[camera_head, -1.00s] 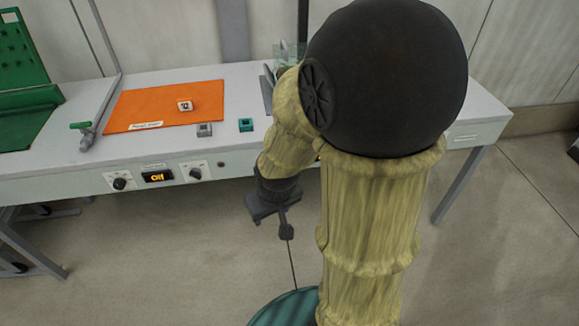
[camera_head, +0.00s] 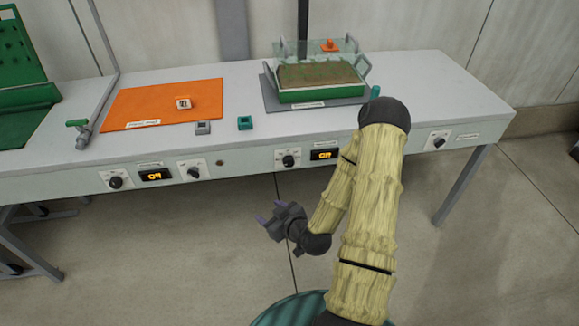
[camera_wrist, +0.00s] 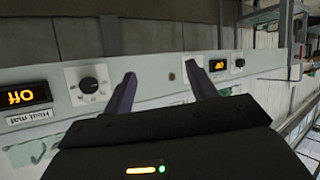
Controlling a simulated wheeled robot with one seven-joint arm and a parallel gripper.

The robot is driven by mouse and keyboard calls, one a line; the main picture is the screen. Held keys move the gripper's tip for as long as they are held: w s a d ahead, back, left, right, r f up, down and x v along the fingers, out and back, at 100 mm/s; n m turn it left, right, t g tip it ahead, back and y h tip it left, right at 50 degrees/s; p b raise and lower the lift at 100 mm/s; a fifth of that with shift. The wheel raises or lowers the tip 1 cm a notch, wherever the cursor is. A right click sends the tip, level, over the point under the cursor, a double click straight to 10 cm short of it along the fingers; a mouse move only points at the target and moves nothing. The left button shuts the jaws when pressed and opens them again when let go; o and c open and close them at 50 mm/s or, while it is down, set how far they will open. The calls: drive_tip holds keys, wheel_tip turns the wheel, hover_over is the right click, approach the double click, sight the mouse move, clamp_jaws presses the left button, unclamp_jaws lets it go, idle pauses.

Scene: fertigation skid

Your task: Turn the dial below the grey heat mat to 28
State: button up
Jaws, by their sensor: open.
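The grey heat mat (camera_head: 352,104) lies on the right half of the table under a green-rimmed tray. Below it on the front panel is a black dial (camera_head: 288,160) on a white plate, with a lit display (camera_head: 324,155) to its right. My gripper (camera_head: 271,213) is open and empty, in front of and below the panel, apart from the dial. The scale numbers are too small to read.
An orange mat (camera_head: 150,110) lies on the left, with its own display (camera_head: 156,175) and dials below. Small blocks, one grey (camera_head: 202,127) and one teal (camera_head: 245,123), stand near the front edge. Another dial (camera_head: 438,140) is at the far right. Floor before the table is clear.

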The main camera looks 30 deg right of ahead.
drive_tip(key=s+d+r+m+t+h, duration=0.1)
drive_tip(key=s+d+m+t+h, duration=0.1)
drive_tip(key=d+m+t+h, duration=0.3)
drive_tip(key=d+m+h+b, duration=0.1)
drive_tip(key=d+m+h, duration=0.1)
drive_tip(key=d, duration=0.1)
drive_tip(key=shift+s+d+h, duration=0.15)
drive_tip(key=shift+s+h, duration=0.1)
drive_tip(key=shift+h, duration=0.15)
drive_tip(key=shift+w, duration=0.1)
